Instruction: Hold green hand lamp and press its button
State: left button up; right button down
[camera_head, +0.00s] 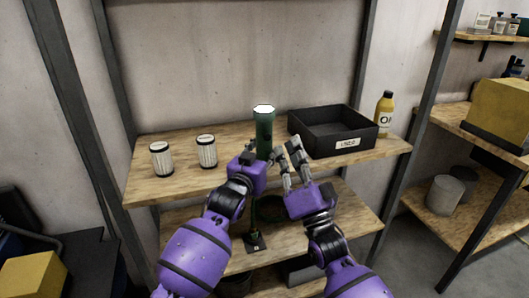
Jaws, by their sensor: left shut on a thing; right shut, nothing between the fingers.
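The green hand lamp (264,128) stands upright above the wooden shelf, with a bright white top. My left gripper (262,157) is shut on its lower part, which the fingers partly hide. My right gripper (288,165) is just right of the lamp, shut with nothing between its fingers. Its fingertips are close to the lamp's lower right side; I cannot tell whether they touch it. The lamp's button cannot be made out clearly.
Two white canisters (206,151) stand on the shelf (185,185) at the left. A black open bin (333,130) is right of the lamp, with a yellow bottle (384,115) beyond it. Metal posts (405,130) flank the shelf. The shelf's front left is clear.

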pick_arm(q)
jog(key=o, duration=1.4)
jog(key=shift+c, duration=0.2)
pick_arm(e)
jog(key=shift+s+d, duration=0.2)
jog(key=shift+s, duration=0.3)
pick_arm(q)
jog(key=shift+s, duration=0.1)
